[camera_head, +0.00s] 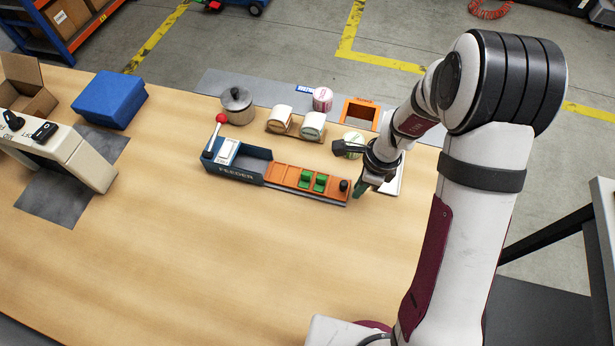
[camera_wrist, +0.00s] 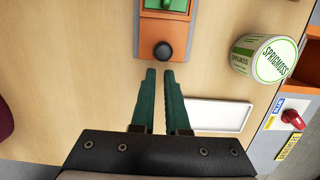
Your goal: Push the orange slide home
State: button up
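The orange slide (camera_head: 283,175) sticks out to the right of the blue feeder (camera_head: 236,176), with a dark open space in the feeder to its left. It carries green blocks (camera_head: 313,181) and has a black knob (camera_head: 344,185) at its right end. In the wrist view the slide's end (camera_wrist: 150,30) and knob (camera_wrist: 163,50) are at the top centre. My gripper (camera_head: 361,190) is just right of the knob, apart from it. In the wrist view its green fingers (camera_wrist: 160,72) point at the knob with a narrow empty gap between them.
A red-topped lever (camera_head: 221,118) stands at the feeder's left end. Behind are a metal pot (camera_head: 237,106), several labelled rolls or tubs (camera_head: 312,125) and an orange bin (camera_head: 360,112). A Sprigmoss tub (camera_wrist: 263,55) and white tray (camera_wrist: 217,115) are beside my gripper. The front table is clear.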

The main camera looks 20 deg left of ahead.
aim_at(299, 177)
jog(key=shift+a, duration=8)
jog(key=shift+d, duration=0.15)
jog(key=shift+d+r, duration=0.1)
jog(key=shift+d, duration=0.8)
notch_tip(299, 177, up, 6)
jog(key=shift+r, duration=0.4)
